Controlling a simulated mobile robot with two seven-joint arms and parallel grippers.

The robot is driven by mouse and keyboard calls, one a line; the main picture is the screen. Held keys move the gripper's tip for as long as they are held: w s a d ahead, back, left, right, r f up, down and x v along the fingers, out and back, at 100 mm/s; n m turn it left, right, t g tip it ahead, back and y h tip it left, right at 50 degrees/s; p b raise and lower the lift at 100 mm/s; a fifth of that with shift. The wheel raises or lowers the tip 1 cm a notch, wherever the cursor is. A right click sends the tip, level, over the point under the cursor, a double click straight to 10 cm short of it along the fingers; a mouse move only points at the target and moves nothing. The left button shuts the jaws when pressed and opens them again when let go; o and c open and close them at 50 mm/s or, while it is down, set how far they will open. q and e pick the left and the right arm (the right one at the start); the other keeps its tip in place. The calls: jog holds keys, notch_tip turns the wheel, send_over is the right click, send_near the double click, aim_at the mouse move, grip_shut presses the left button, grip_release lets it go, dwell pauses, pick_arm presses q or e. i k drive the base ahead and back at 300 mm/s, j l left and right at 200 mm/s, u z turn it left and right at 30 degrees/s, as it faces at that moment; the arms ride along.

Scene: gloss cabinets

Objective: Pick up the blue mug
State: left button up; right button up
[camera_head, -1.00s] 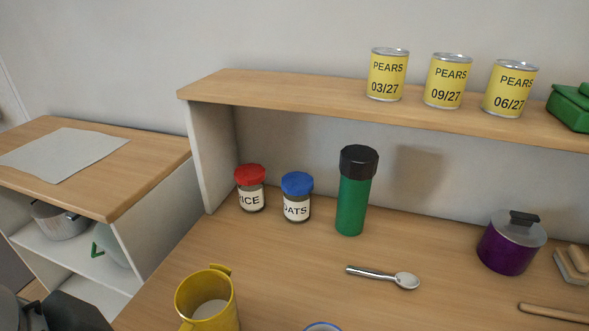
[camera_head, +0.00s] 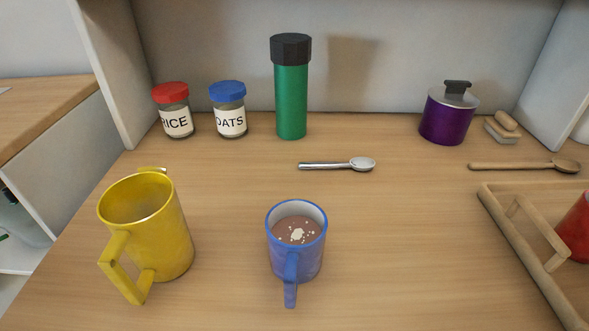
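The blue mug (camera_head: 310,262) stands upright on the wooden counter, near the middle of the head view. It holds a brown drink with pale bits on top. Its handle points toward me, at the bottom of the picture. Neither of my grippers shows in the head view now.
A yellow pitcher (camera_head: 168,238) stands left of the mug. A metal spoon (camera_head: 338,165) lies behind it. Jars (camera_head: 230,120), a green flask (camera_head: 291,100) and a purple pot (camera_head: 447,120) stand at the back. A wooden tray (camera_head: 492,210) with a red object (camera_head: 578,230) is at right.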

aim_at(296, 229)
jog(key=l+u, duration=0.15)
jog(key=u, duration=0.25)
jog(key=k+l+u, duration=0.1)
jog(key=u, duration=0.35)
jog(key=l+u, duration=0.15)
jog(key=u, duration=0.25)
jog(key=k+u, duration=0.15)
jog(key=u, duration=0.25)
